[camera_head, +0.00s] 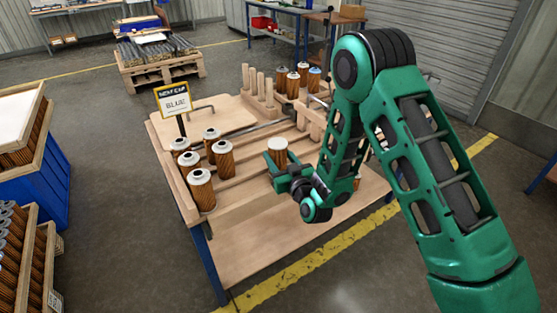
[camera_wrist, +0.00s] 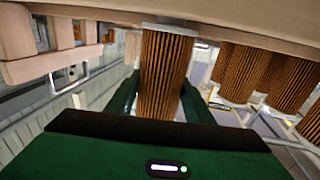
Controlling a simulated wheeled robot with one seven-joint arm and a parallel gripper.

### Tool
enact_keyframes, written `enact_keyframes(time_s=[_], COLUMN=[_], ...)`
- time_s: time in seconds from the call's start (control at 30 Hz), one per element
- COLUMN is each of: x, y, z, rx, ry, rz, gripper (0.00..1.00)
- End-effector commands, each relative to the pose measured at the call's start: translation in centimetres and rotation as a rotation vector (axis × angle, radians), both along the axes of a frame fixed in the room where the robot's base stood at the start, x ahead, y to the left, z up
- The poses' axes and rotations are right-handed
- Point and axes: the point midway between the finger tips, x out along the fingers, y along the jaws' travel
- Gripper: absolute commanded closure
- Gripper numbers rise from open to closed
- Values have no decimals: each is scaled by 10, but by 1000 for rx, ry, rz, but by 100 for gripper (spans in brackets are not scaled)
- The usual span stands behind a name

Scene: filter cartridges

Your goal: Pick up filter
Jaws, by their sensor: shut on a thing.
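My green gripper (camera_head: 279,165) is shut on a brown pleated filter (camera_head: 278,153) with a pale top, above the right part of the wooden workbench. The wrist view shows the filter (camera_wrist: 163,75) upright to the jaws, between the two green fingers (camera_wrist: 160,98). I cannot tell whether its far end touches the wood. Several other brown filters (camera_head: 202,190) with grey-white tops stand at the bench's left, and they also show at the right of the wrist view (camera_wrist: 240,72).
A sign (camera_head: 175,101) reading "NEXT CAP BLUE" stands at the back left. Several capped filters (camera_head: 292,86), one cap blue (camera_head: 314,71), stand at the back beside wooden pegs (camera_head: 257,84). The bench's front board (camera_head: 260,240) is clear. Crates of filters (camera_head: 22,250) stand left.

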Motion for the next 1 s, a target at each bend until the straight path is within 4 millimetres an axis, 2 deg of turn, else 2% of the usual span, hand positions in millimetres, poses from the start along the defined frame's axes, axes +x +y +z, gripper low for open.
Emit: enact_keyframes(time_s=[0.33,0.63,0.77,1.0], x=[0,1,-6,-13], y=[-1,-3,5,17], z=[8,44,40,55], rx=[1,4,1,5], ry=[2,-1,10,3], rz=[-1,-4,-4,-4], gripper=[77,77,77,77])
